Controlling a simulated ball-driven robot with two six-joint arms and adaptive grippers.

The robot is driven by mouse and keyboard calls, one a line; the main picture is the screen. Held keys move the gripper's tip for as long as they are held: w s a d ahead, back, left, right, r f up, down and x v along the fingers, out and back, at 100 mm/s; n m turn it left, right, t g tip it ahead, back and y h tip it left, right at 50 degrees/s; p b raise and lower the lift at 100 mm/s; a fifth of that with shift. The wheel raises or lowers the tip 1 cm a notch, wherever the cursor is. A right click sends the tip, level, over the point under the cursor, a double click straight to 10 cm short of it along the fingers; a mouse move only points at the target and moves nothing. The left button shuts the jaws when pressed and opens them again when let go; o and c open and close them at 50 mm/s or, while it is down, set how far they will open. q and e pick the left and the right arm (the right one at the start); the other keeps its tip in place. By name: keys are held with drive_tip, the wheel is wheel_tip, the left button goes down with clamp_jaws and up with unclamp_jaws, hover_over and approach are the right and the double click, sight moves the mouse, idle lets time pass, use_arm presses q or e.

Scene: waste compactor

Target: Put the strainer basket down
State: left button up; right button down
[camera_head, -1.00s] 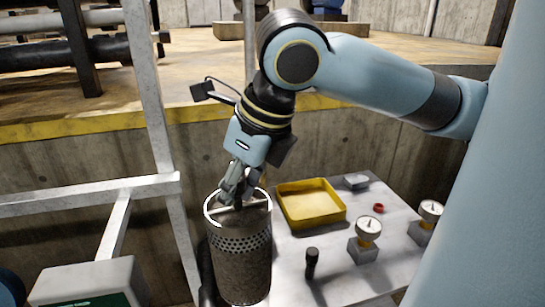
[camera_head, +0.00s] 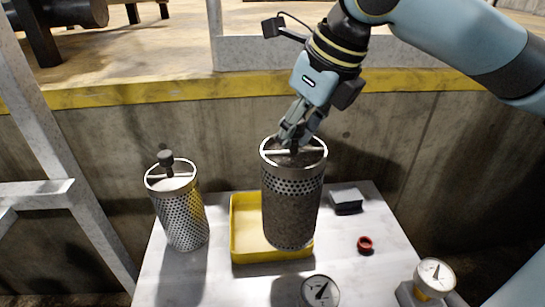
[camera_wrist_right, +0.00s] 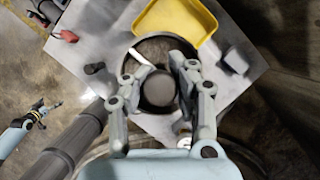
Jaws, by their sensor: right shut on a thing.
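My right gripper (camera_head: 293,143) is shut on the crossbar of a dirty strainer basket (camera_head: 292,212), a brown-caked cylinder with a perforated band and pale rim. The basket hangs nearly upright over the yellow tray (camera_head: 240,225); I cannot tell whether its bottom touches the tray. In the right wrist view my right gripper (camera_wrist_right: 157,75) reaches over the round rim (camera_wrist_right: 165,42), with the yellow tray (camera_wrist_right: 178,18) beyond. What looks like my left gripper (camera_wrist_right: 38,112) shows at the left of the wrist view, its jaw state unclear; it is outside the head view.
A clean perforated basket (camera_head: 182,218) with a dark knob stands at the table's left. A concrete wall (camera_head: 110,140) stands behind the table (camera_head: 385,225).

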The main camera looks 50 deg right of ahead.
use_arm(q)
drive_tip(key=shift+w+r+p, duration=0.15)
drive_tip(key=shift+r+p, duration=0.45)
drive_tip(key=shift+p, duration=0.55)
use_arm(e)
drive_tip(key=w+d+f, duration=0.3)
drive_tip(key=w+f, duration=0.6)
drive_tip(key=shift+d+f, duration=0.3)
drive_tip(key=shift+f, duration=0.05)
drive_tip(key=shift+w, duration=0.1)
drive_tip(key=shift+f, duration=0.15)
use_arm(q)
drive_tip(key=shift+f, duration=0.15)
use_arm(e)
drive_tip(key=c, duration=1)
unclamp_jaws()
drive_tip(key=shift+c, duration=0.2)
drive_tip(key=v, duration=1.2)
